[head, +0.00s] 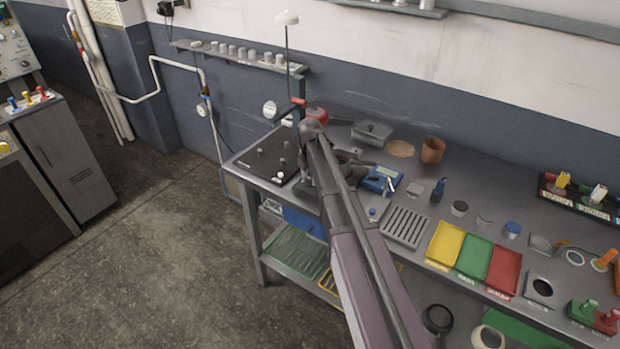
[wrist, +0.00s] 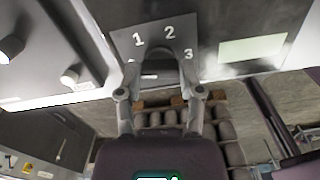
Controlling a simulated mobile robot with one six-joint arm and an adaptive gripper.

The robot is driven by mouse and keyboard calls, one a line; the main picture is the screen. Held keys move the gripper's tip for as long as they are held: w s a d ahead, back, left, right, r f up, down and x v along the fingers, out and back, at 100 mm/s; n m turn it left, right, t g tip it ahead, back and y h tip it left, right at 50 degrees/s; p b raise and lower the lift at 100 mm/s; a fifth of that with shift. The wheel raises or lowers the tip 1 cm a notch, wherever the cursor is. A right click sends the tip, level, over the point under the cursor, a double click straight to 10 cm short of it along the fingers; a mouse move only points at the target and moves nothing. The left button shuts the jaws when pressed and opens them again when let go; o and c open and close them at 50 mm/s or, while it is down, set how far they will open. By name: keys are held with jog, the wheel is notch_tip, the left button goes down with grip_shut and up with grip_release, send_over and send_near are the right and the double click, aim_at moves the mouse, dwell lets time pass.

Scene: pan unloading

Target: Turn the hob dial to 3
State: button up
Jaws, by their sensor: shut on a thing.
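The hob dial (wrist: 159,53) is a dark round knob on a grey plate marked 1, 2 and 3 in the wrist view. The 1 is at the upper left, the 2 at the top and the 3 at the right. My gripper (wrist: 160,76) is shut on the dial, with one finger on each side of it. A short white mark shows between the fingers; I cannot tell which number the dial points to. In the head view my arm hides the dial and most of the gripper beside the black hob (head: 250,160).
A blue device (head: 380,180) stands just right of my gripper. Yellow, green and red trays (head: 445,243) lie farther right on the bench. The floor at left is clear.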

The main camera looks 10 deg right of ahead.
jog(key=m, duration=0.9)
jog(key=shift+m, duration=0.4)
jog(key=m, duration=0.4)
jog(key=shift+m, duration=0.3)
jog(key=m, duration=1.2)
jog(key=shift+m, duration=0.3)
jog(key=m, duration=0.3)
jog(key=shift+m, duration=2.1)
